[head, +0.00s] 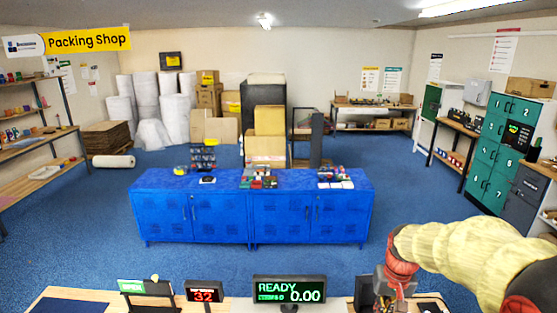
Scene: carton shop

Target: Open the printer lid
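My arm, in a yellow sleeve, reaches in from the right in the head view. My gripper (392,298) points down over the right part of the near counter, and its fingertips are too small and cut off to tell if they are open or shut. A dark boxy thing (364,292) stands just left of my gripper. Another dark item (430,306) lies just right of it at the bottom edge. I cannot tell whether either is the printer, and no lid can be made out.
The near counter (235,303) carries a display reading READY 0.00 (289,290), a red number display (204,292) and a green-topped stand (146,290). Blue cabinets (220,215) with small goods stand beyond. Blue floor (85,225) is open around them.

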